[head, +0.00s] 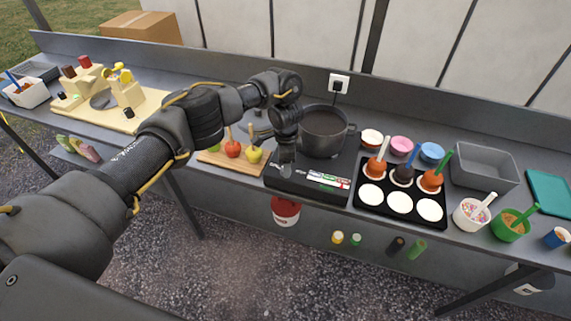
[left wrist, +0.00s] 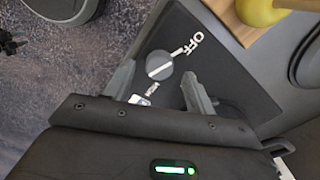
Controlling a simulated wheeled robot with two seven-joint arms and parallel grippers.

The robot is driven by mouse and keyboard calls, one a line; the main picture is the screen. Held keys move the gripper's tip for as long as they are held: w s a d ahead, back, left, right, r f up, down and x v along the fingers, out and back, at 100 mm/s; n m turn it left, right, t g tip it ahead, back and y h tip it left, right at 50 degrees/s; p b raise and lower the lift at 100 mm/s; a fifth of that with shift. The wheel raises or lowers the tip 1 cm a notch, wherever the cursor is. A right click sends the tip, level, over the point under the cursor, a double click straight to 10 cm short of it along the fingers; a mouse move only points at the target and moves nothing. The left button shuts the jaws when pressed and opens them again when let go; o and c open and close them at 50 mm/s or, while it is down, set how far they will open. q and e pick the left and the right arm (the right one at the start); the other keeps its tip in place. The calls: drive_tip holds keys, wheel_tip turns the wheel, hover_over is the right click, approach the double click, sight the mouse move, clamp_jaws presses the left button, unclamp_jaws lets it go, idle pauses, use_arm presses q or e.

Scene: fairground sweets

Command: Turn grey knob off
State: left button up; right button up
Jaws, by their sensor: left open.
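The grey knob (left wrist: 160,66) is a round disc with a white line across its face, on the dark top of the hob (head: 312,190). In the left wrist view an OFF label (left wrist: 190,44) lies up and right of it, and another small white label lies below it, partly covered. The line slants across the knob; I cannot tell which end is its pointer. My left gripper (left wrist: 158,72) is open, one finger on each side of the knob, and I cannot tell if they touch it. My right gripper is not in view.
A dark pot (head: 325,128) stands on the hob behind the gripper. A wooden board (head: 215,158) with dipped apples is just left of the hob. A black tray (head: 400,187) with white discs is to its right. A red tub (head: 285,212) shows below the counter's front edge.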

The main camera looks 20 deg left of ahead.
use_arm(q)
wheel_tip(320, 180, up, 9)
drive_tip(key=shift+p, duration=0.35)
drive_tip(key=shift+s, duration=0.1)
idle(0.3)
